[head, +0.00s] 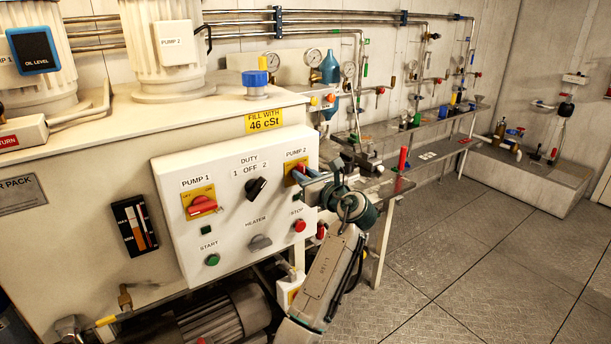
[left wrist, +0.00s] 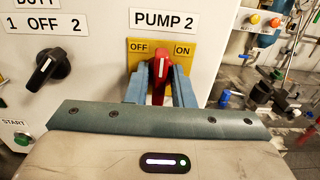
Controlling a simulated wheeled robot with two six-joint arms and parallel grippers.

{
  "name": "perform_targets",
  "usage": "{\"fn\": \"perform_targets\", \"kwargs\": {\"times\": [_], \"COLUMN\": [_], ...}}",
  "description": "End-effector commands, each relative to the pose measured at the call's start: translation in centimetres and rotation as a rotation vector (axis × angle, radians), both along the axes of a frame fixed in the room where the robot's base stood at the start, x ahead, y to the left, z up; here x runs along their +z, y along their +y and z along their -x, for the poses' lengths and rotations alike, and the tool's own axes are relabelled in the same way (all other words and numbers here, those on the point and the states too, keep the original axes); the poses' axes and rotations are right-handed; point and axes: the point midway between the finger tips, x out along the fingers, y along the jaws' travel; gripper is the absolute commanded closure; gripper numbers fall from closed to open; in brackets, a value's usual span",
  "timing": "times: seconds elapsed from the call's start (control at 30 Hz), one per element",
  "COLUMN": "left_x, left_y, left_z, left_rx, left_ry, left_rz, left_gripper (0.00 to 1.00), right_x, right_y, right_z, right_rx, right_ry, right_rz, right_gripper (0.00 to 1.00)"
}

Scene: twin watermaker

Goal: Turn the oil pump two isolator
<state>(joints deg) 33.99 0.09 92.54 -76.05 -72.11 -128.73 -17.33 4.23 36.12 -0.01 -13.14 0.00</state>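The pump 2 isolator is a red rotary handle on a yellow plate with OFF at left and ON at right. In the left wrist view the red handle (left wrist: 160,72) stands upright, its top pointing between the two labels. My left gripper (left wrist: 160,92) has one blue-grey finger on each side of the handle, drawn close together on it. In the head view the left gripper (head: 306,174) reaches the PUMP 2 plate (head: 291,169) from the right and partly hides the handle. My right gripper is not in view.
The white panel (head: 232,222) also carries the red pump 1 isolator (head: 202,205), a black duty switch (head: 256,188), a grey heater knob (head: 260,242), a green start button (head: 212,260) and a red stop button (head: 299,226). A bench (head: 437,131) with valves stands right. Floor at right is clear.

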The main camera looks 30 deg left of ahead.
Motion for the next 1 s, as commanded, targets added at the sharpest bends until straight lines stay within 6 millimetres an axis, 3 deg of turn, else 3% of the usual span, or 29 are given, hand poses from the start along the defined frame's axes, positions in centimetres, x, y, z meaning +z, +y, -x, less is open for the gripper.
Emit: {"fn": "perform_targets", "kwargs": {"times": [0.03, 0.1, 0.57, 1.0], "left_x": [0.01, 0.0, 0.02, -0.17], "left_y": [-0.01, -0.02, 0.0, 0.11], "left_z": [0.0, 0.01, 0.08, 0.35], "left_rx": [0.0, 0.0, 0.0, 0.0], "left_ry": [0.0, 0.0, -0.071, -0.407], "left_rz": [0.0, 0.0, 0.029, 0.169], "left_gripper": [0.89, 1.0, 1.0, 1.0], "right_x": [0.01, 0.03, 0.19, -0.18], "right_y": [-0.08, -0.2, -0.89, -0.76], "right_z": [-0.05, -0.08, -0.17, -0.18], "right_rx": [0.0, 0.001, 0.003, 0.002], "right_ry": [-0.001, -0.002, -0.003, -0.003], "right_rz": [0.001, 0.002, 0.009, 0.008], "right_gripper": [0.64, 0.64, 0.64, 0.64]}}
